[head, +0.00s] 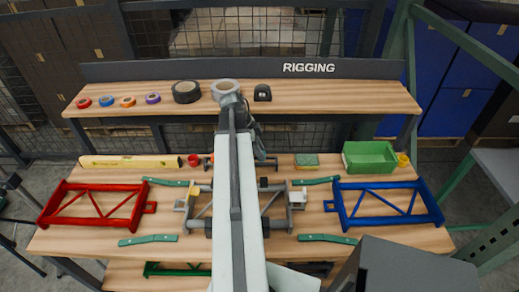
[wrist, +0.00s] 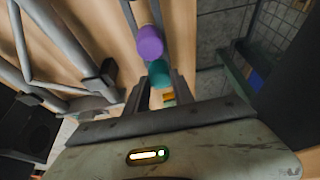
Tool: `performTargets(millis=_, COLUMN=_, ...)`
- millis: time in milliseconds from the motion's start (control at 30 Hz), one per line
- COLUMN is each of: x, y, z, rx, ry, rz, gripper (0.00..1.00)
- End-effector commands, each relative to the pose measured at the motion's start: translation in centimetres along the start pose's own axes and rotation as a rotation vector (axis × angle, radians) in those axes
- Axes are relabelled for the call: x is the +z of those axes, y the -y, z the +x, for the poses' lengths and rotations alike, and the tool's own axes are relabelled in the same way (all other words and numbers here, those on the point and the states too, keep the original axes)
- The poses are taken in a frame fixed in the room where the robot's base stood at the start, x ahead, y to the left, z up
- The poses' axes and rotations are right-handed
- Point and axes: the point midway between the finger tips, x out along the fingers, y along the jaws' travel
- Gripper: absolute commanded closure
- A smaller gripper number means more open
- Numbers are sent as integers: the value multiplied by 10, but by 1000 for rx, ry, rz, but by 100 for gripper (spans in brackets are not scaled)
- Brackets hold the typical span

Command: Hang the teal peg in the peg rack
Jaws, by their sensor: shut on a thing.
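In the wrist view my gripper (wrist: 160,88) is shut on the teal peg (wrist: 159,73), whose rounded teal part shows between the two dark fingers. A purple cylinder (wrist: 149,42) lies just beyond the teal peg and overlaps it in view; I cannot tell if they touch. A pale tan piece shows past the purple one, and a small orange piece shows between the fingers. In the head view my arm covers the middle of the bench, and the gripper and teal peg are hidden. I cannot make out the peg rack for certain.
The wooden bench holds a red frame (head: 99,204), a blue frame (head: 386,204), a grey frame (head: 297,198) partly behind my arm, a yellow level (head: 125,162) and a green bin (head: 369,157). A back shelf (head: 330,97) carries tape rolls. Grey tubes (wrist: 62,88) show left in the wrist view.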

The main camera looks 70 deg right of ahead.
Motion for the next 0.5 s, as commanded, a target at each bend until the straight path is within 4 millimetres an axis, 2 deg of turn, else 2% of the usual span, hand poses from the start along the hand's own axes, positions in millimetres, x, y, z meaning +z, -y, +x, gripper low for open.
performTargets(millis=267, x=1, y=0, z=1, rx=0, ry=0, rz=-1, gripper=100)
performTargets(millis=300, x=1, y=0, z=1, rx=0, ry=0, rz=-1, gripper=62)
performTargets(millis=367, x=1, y=0, z=1, rx=0, ry=0, rz=-1, gripper=45)
performTargets(millis=500, x=1, y=0, z=1, rx=0, ry=0, rz=-1, gripper=45)
